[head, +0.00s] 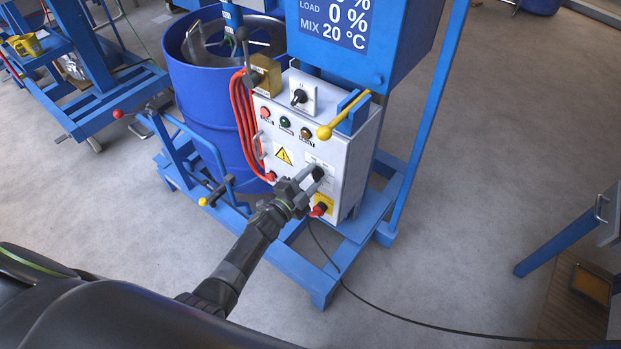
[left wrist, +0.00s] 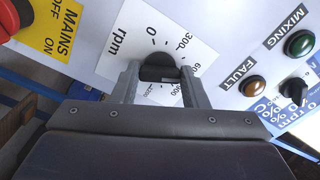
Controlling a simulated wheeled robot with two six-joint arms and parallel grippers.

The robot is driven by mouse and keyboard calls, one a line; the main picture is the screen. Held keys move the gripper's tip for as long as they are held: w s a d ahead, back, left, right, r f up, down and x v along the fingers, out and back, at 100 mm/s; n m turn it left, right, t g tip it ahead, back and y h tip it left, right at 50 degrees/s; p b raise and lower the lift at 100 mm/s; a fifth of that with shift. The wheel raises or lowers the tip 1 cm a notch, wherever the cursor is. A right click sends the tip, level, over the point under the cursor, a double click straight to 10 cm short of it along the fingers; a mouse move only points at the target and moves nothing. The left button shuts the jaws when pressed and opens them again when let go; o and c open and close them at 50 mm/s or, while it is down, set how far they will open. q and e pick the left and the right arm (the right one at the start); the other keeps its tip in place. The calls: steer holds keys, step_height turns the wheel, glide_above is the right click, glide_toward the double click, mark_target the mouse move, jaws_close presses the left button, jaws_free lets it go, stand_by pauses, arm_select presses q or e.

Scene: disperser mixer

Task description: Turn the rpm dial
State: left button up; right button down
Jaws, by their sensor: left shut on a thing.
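The rpm dial (left wrist: 158,66) is a black knob on a white scale plate marked rpm, 0, 300 and higher numbers in the left wrist view. In the head view the dial (head: 318,173) sits low on the front of the white control box (head: 352,150). My left gripper (left wrist: 158,80) has one finger on each side of the knob and is shut on it. In the head view my left gripper (head: 311,180) reaches the panel from below left. Part of the scale is hidden by the gripper. My right gripper is not in view.
Beside the dial is the red mains switch (head: 318,210) on a yellow plate. Above are several buttons and lamps and a black selector (head: 299,97). A yellow-knobbed lever (head: 325,132) projects at the box's upper right. A blue drum (head: 205,120) stands left. A cable crosses the floor.

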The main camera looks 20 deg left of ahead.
arm_select(q)
steer(key=o, duration=1)
steer(key=shift+s, duration=0.15)
steer(key=v, duration=1.7)
steer(key=shift+s, duration=0.1)
